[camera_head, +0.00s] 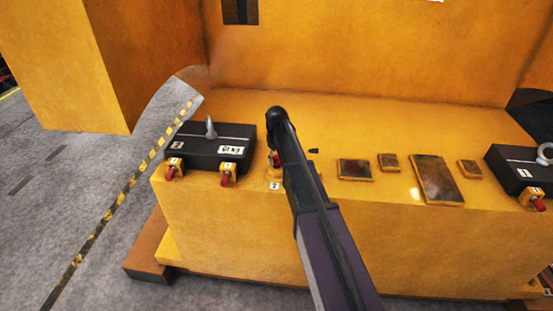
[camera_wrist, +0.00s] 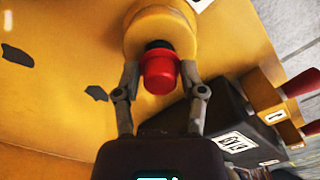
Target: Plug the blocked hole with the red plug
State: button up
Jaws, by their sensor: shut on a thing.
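In the wrist view my gripper (camera_wrist: 160,66) is shut on the red plug (camera_wrist: 160,82), with one finger on each side of it. The plug's dark end meets the front of a round yellow boss (camera_wrist: 160,24). I cannot tell how deep it sits in the hole, as the plug hides the opening. In the head view the red plug (camera_head: 275,160) is a small patch of red beside my arm. A yellow fitting there has a small number label (camera_head: 274,186) below it. My arm hides most of my gripper in that view.
A black casting (camera_head: 205,146) with a lifting eye stands left, with red-plugged yellow blocks (camera_head: 228,174) at its front. Another black casting (camera_head: 515,170) stands far right. Brown rectangular plates (camera_head: 434,180) lie between. The yellow ledge behind (camera_head: 350,115) is clear.

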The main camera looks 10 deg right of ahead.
jog(key=shift+f+b, duration=0.95)
jog(key=shift+f, duration=0.1)
jog(key=o, duration=1)
jog(key=shift+r, duration=0.1)
notch_tip(320, 180, up, 8)
jog(key=p, duration=0.8)
jog(key=shift+r+p, duration=0.25)
jog(key=shift+p, duration=0.15)
dwell(0.4)
jog(key=s+f+m+b, duration=0.2)
jog(key=s, duration=1.2)
jog(key=s+f+m+b, duration=0.2)
jog(key=s+m, duration=0.1)
jog(key=s, duration=1.2)
jog(key=shift+d, duration=0.1)
